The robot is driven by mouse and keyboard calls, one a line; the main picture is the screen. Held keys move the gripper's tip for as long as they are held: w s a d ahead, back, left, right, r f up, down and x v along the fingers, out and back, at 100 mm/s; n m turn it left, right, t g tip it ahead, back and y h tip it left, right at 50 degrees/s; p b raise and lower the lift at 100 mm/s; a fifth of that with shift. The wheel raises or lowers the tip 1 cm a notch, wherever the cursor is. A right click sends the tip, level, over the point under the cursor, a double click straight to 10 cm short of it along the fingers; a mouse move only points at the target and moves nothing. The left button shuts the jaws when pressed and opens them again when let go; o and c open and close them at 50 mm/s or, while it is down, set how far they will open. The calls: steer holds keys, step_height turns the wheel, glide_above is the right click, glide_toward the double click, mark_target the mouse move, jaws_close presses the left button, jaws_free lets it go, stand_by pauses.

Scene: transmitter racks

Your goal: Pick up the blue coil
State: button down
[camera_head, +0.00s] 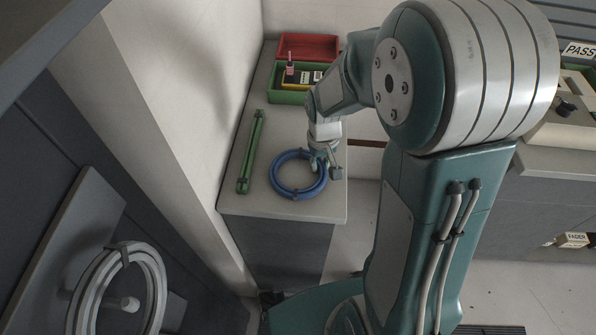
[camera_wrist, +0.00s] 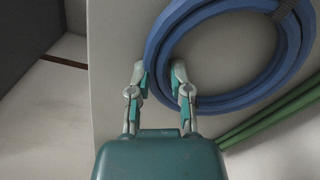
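The blue coil (camera_head: 277,184) lies flat near the front edge of a light grey cabinet top (camera_head: 283,208). My gripper (camera_head: 325,164) is over the coil's right side in the head view. In the wrist view, the coil (camera_wrist: 225,103) fills the upper right, with a dark tie around its band. My gripper (camera_wrist: 159,78) is open there, one finger outside the ring and one inside, with the band between them. A gap shows between the fingers. Whether either finger touches the coil, I cannot tell.
A green bar (camera_head: 251,152) lies left of the coil. A red bin (camera_head: 307,47) and a green bin (camera_head: 287,97) with small items stand at the back. A wall borders the left. A grey coil (camera_head: 84,292) hangs at lower left. Floor shows right of the cabinet.

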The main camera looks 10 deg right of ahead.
stand_by(0.4)
steer(key=shift+r, duration=0.4)
step_height(320, 180, up, 2)
steer(key=shift+r, duration=0.25)
steer(key=s+r, duration=0.9)
steer(key=s, duration=0.5)
steer(key=shift+a+r, duration=0.35)
stand_by(0.5)
